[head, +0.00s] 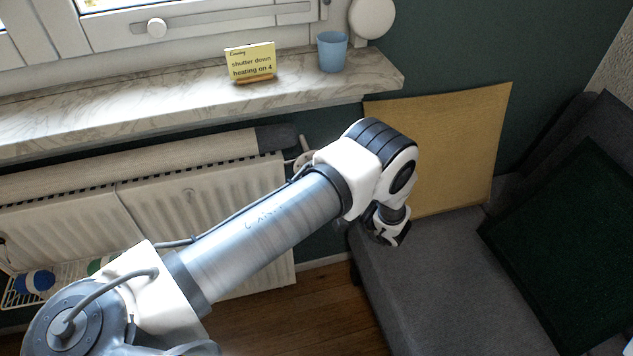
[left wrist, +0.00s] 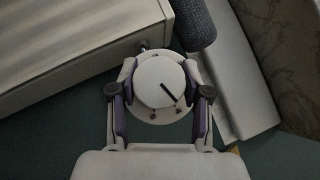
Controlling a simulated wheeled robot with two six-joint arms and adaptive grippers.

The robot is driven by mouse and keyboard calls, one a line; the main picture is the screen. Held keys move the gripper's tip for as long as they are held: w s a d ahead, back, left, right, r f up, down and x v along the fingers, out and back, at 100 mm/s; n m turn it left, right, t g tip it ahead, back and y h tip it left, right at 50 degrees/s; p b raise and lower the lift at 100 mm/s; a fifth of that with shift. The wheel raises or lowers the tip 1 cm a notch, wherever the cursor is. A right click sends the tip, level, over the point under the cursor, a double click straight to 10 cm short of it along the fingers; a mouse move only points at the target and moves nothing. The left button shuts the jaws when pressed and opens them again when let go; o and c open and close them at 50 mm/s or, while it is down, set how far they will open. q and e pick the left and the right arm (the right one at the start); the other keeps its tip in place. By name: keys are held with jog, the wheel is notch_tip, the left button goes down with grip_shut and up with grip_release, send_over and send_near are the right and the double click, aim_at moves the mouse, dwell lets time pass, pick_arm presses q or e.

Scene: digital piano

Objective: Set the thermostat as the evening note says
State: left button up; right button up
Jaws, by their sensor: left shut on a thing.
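The yellow evening note (head: 250,63) stands in a small wooden holder on the sill. It reads "shutter down" and "heating on 4". The thermostat dial (left wrist: 153,82) is round and white, with a black pointer line toward the lower right in the left wrist view. A pale round plate (left wrist: 155,117) with small dark marks shows around it; I cannot read the marks. My left gripper (left wrist: 160,76) is shut on the dial, one finger on each side. In the head view my own arm hides the gripper. My right gripper is not in view.
A blue cup (head: 332,52) stands right of the note. A tan board (head: 455,140) leans at the wall behind the grey sofa (head: 440,285).

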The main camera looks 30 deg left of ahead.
pick_arm(q)
jog(key=shift+m+y, duration=0.3)
jog(key=shift+m, duration=0.2)
jog(key=o, duration=1.2)
jog(key=shift+c, duration=0.2)
jog(key=v, duration=0.7)
jog(key=shift+d, duration=0.2)
jog(key=shift+f, duration=0.1)
